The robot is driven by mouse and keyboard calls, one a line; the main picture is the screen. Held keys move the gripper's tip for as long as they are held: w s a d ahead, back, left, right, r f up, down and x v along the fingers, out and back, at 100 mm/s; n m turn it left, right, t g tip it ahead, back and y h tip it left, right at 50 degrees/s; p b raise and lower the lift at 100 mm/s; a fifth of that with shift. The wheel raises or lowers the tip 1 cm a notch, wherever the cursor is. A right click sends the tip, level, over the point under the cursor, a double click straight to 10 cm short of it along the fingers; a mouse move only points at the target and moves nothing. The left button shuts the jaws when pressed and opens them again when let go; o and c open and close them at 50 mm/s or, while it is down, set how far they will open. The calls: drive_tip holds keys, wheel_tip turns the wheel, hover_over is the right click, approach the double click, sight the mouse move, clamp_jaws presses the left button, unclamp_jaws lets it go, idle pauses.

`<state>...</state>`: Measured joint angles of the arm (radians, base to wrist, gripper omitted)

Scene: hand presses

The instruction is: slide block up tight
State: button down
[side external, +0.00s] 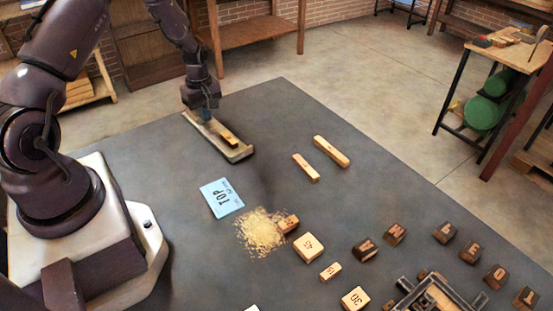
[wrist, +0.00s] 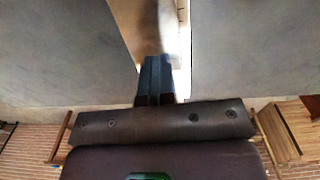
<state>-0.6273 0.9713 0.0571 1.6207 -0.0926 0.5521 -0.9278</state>
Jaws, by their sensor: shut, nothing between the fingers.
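A long shallow tray (side external: 236,155) lies on the dark table top, with a small wooden block (side external: 228,136) inside its nearer half. My gripper (side external: 205,118) is shut and empty, pointing down at the tray's far end. There seems to be a gap between the gripper and the block. In the wrist view the shut fingers (wrist: 157,80) reach over the end of the tray. Whether the fingertips touch the tray floor cannot be told.
Two loose wooden strips (side external: 331,151) (side external: 306,168) lie right of the tray. A blue card (side external: 221,197), a heap of sawdust-like grains (side external: 260,232), and several lettered blocks (side external: 308,247) lie nearer the camera. The table top around the tray is otherwise clear.

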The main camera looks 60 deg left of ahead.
drive_tip(key=shift+s+a+f, duration=0.2)
drive_tip(key=shift+s+a, duration=0.05)
idle(0.5)
drive_tip(key=c, duration=1.3)
unclamp_jaws()
drive_tip(key=o, duration=0.4)
drive_tip(key=shift+d, duration=0.15)
drive_tip(key=shift+r, duration=0.1)
drive_tip(key=r, duration=0.7)
drive_tip(key=shift+w, duration=0.2)
